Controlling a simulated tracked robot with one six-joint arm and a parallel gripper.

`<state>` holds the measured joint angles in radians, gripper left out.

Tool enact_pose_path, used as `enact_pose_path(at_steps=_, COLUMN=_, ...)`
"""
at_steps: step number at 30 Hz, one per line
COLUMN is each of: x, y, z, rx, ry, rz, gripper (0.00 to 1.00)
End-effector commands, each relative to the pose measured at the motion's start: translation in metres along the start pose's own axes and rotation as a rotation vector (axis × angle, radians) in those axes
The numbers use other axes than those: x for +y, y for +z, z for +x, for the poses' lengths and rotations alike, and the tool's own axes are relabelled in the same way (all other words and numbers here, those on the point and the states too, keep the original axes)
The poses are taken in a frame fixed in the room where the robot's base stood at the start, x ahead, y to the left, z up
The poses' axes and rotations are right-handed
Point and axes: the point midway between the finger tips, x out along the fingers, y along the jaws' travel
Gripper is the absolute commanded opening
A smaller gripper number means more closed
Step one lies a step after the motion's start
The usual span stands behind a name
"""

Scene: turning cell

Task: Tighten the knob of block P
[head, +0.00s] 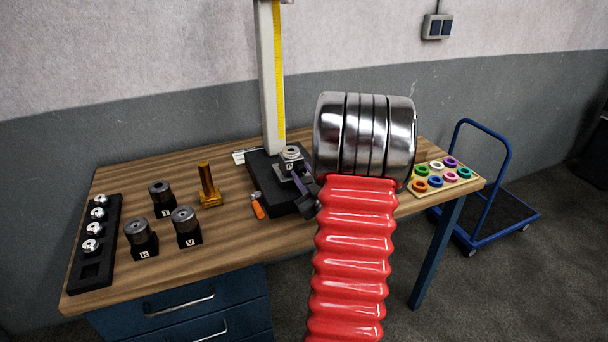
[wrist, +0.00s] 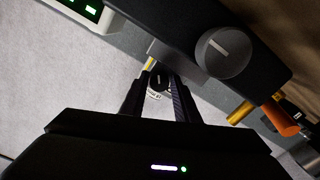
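Block P, as I take it, is the small dark block (head: 284,172) with a bright round metal top and a pale label, on the black base of the tall stand. The label is too small to read surely. My gripper (head: 297,180) reaches its front right side in the head view. In the wrist view, the two fingers of my gripper (wrist: 161,78) stand on either side of a small dark round part, perhaps the knob (wrist: 158,80), with a pale label just below it. I cannot tell whether the fingers touch it. My arm hides the area to the right of the block.
The tall stand (head: 268,75) with a yellow scale rises behind. Several dark blocks (head: 188,239) and a black tray (head: 112,215) stand further left. Coloured rings (head: 436,181) sit on the right.

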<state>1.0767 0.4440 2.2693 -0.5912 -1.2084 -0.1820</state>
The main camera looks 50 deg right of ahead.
Motion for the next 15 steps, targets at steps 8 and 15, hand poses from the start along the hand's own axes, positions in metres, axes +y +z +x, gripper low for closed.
enact_pose_path(at_steps=8, x=0.0006, y=0.0004, z=-0.0006, rx=-0.001, ry=0.001, rz=0.0, gripper=0.08)
enact_pose_path(at_steps=15, x=0.0024, y=0.0013, z=-0.0005, rx=-0.002, ry=0.003, rz=0.003, gripper=0.0)
